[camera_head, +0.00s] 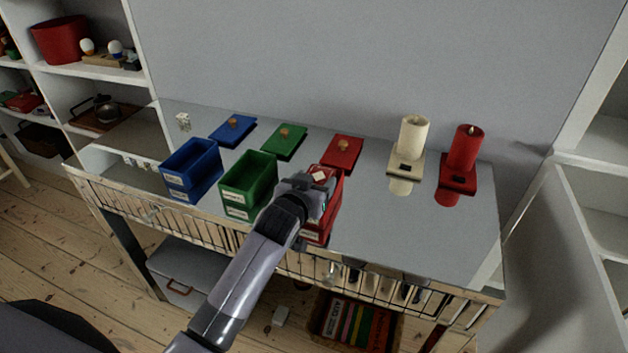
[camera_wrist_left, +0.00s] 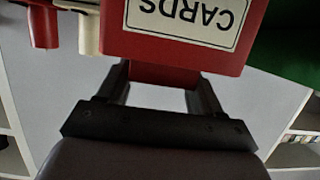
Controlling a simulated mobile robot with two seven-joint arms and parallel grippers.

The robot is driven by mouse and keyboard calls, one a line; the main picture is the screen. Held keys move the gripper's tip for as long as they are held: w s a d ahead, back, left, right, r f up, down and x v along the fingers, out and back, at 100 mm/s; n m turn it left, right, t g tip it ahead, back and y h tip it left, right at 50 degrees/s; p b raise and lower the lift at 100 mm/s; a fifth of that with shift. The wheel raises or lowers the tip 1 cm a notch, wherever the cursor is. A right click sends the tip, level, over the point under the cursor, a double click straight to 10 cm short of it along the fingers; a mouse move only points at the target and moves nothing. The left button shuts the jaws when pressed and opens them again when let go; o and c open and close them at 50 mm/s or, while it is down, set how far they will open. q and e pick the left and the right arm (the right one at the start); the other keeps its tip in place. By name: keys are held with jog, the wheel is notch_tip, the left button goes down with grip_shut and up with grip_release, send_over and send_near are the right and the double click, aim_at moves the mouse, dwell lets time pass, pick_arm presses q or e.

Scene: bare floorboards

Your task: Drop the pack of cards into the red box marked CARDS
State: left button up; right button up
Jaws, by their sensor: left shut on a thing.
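The open red box (camera_head: 322,228) stands on the mirror-like tabletop, partly hidden by my left gripper and arm. In the left wrist view the red box shows upside down, with its white CARDS label (camera_wrist_left: 187,18). My left gripper (camera_head: 318,182) is at the top of this box, shut on the pack of cards (camera_head: 320,175), whose pale marking shows. A red part of the pack (camera_wrist_left: 163,75) shows between the fingers in the left wrist view, by the box's rim. I cannot tell whether the pack reaches below the rim. My right gripper is not in view.
Open blue (camera_head: 191,170) and green (camera_head: 248,186) boxes stand to the left. Blue (camera_head: 233,130), green (camera_head: 285,142) and red (camera_head: 342,152) lids lie behind. A cream candle (camera_head: 413,137) and a red candle (camera_head: 465,148) stand to the right. The front-right tabletop is clear.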

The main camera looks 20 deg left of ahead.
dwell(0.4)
pick_arm(q)
jog(key=o, duration=1.1)
jog(key=shift+o, duration=0.2)
jog(key=shift+s, duration=0.1)
jog(key=v, duration=0.7)
jog(key=s+a+f+m+g+h, duration=0.1)
jog(key=s+f+g, duration=0.1)
jog(key=s+f, duration=0.7)
jog(key=s+f+m+g+h, duration=0.1)
jog(key=s+f+g, duration=0.1)
jog(key=s+f, duration=0.7)
jog(key=s, duration=0.6)
jog(key=shift+a+f, duration=0.3)
jog(key=shift+a, duration=0.1)
